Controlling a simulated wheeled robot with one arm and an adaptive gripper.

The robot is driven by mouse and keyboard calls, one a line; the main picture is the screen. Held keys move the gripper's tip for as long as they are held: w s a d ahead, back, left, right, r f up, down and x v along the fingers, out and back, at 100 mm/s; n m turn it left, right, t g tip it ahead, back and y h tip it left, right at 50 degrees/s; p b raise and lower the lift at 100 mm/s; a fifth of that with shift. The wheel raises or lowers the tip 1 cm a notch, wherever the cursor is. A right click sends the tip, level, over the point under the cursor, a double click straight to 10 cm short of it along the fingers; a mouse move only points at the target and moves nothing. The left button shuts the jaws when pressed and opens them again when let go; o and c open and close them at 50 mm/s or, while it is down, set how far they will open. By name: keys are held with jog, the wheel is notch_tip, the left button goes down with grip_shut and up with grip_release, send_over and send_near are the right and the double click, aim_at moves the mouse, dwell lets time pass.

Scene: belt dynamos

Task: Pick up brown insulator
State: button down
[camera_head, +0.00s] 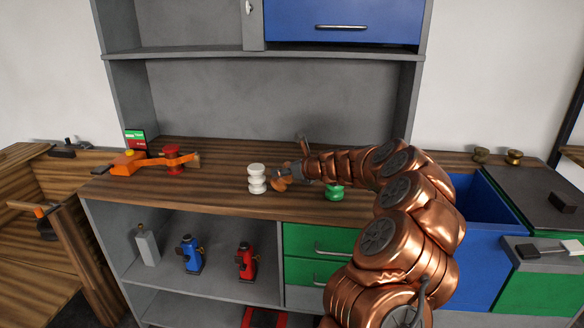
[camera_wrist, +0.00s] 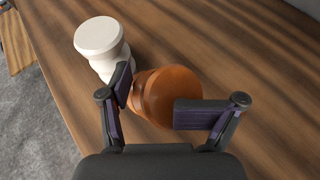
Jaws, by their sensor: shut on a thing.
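The brown insulator (camera_wrist: 163,92) is an orange-brown rounded spool between the dark finger pads in the wrist view. My gripper (camera_wrist: 150,100) is shut on it. In the head view the brown insulator (camera_head: 281,184) shows small at the end of my gripper (camera_head: 287,175), over the wooden counter (camera_head: 216,196). It looks tilted in the wrist view. Whether it touches the counter I cannot tell. The fingers hide part of it.
A white insulator (camera_head: 257,179) stands close to its left, also seen in the wrist view (camera_wrist: 100,38). A red insulator (camera_head: 173,158) and an orange tool (camera_head: 130,162) are at left. A blue bin (camera_head: 480,235) is at right.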

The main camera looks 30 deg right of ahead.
jog(key=s, duration=0.2)
jog(key=s+r, duration=0.1)
jog(key=s, duration=0.5)
jog(key=shift+s+a+r, duration=0.1)
jog(key=shift+r, duration=0.25)
jog(key=s+a+r, duration=0.1)
jog(key=s, duration=0.8)
jog(key=shift+a+r, duration=0.25)
jog(key=shift+s, duration=0.1)
jog(key=shift+c, duration=1.9)
grip_release()
